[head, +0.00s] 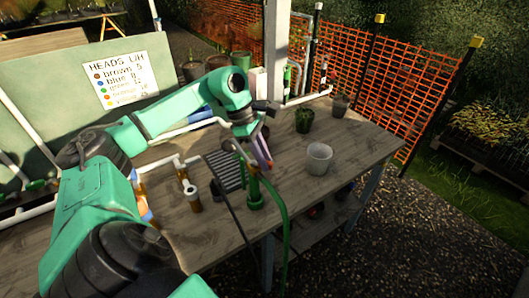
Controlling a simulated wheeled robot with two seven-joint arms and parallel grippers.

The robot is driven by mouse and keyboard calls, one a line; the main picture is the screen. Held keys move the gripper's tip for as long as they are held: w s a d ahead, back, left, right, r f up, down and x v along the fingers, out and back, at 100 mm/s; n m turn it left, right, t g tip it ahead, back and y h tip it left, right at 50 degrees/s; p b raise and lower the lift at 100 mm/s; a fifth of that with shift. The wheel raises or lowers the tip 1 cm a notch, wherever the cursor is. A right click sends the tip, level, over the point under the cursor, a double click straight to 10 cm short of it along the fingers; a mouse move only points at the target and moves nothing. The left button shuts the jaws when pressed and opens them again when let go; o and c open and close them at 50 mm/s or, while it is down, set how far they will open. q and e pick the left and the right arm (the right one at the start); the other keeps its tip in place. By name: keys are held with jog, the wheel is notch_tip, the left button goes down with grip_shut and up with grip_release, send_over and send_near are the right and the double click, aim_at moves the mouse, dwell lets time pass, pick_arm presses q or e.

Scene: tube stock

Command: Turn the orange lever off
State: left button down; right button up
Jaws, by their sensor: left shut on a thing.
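My left arm reaches in from the left over the wooden bench, and its gripper (254,136) points down above the middle of the bench. It is shut on a slim purple piece (264,156), small and partly hidden by the gripper. Just below it stand a green fitting (255,198) and a green hose (283,212) that hangs over the bench's front edge. I cannot make out an orange lever clearly; the area around the gripper is partly covered by the arm. My right gripper is not in view.
White pipework with brown upright pieces (191,197) stands left of the gripper, beside a dark ribbed tray (225,172). A white pot (319,158) and a potted plant (304,120) stand to the right. The right front of the bench (350,155) is clear.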

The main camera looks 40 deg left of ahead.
pick_arm(q)
jog(key=shift+s+m+g+p, duration=0.25)
jog(key=shift+m+g, duration=0.2)
jog(key=shift+m, duration=0.8)
jog(key=shift+s+m+g+p, duration=0.1)
jog(key=shift+s+m+g, duration=0.35)
jog(key=shift+m, duration=0.75)
jog(key=shift+s+m+g+p, duration=0.25)
jog(key=shift+m+g, duration=0.25)
jog(key=shift+m, duration=0.75)
jog(key=c, duration=0.8)
grip_release()
jog(key=shift+d, duration=0.1)
jog(key=shift+o, duration=0.2)
jog(key=v, duration=0.6)
jog(key=s+p+v, duration=0.1)
jog(key=p+v, duration=0.5)
jog(key=v, duration=0.2)
jog(key=shift+w+a+r, duration=0.25)
jog(key=shift+w, duration=0.3)
